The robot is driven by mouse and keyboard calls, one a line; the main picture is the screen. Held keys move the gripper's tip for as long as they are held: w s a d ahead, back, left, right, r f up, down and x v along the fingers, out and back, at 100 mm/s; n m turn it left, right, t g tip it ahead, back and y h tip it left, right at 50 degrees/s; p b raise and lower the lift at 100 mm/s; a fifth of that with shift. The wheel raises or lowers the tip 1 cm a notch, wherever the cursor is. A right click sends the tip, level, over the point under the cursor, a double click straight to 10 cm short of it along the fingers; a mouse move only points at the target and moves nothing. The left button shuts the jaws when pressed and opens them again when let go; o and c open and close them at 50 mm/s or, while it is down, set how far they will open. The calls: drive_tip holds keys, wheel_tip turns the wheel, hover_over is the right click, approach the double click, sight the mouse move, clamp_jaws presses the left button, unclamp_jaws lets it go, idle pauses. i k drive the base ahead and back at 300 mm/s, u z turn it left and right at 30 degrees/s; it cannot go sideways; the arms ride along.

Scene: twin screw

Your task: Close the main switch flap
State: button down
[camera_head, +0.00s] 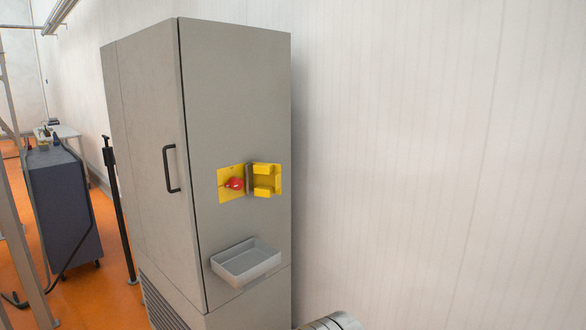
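The main switch is a red knob (234,184) on a yellow plate (224,192) on the side face of a tall grey cabinet (235,90). The yellow flap (264,180) stands open to the right of the knob, swung away from it, so the knob is uncovered. Raised yellow blocks show on the flap. My gripper is not in view. A rounded grey metal part at the bottom edge may be part of my arm, but I cannot tell.
A grey open tray (246,262) is fixed to the cabinet below the switch. The cabinet door has a black handle (171,169). A black post (119,205) and a dark wheeled cabinet (65,215) stand at left. A pale wall (430,140) runs along the right.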

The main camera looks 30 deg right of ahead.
sight(265, 178)
drive_tip(key=i, duration=1)
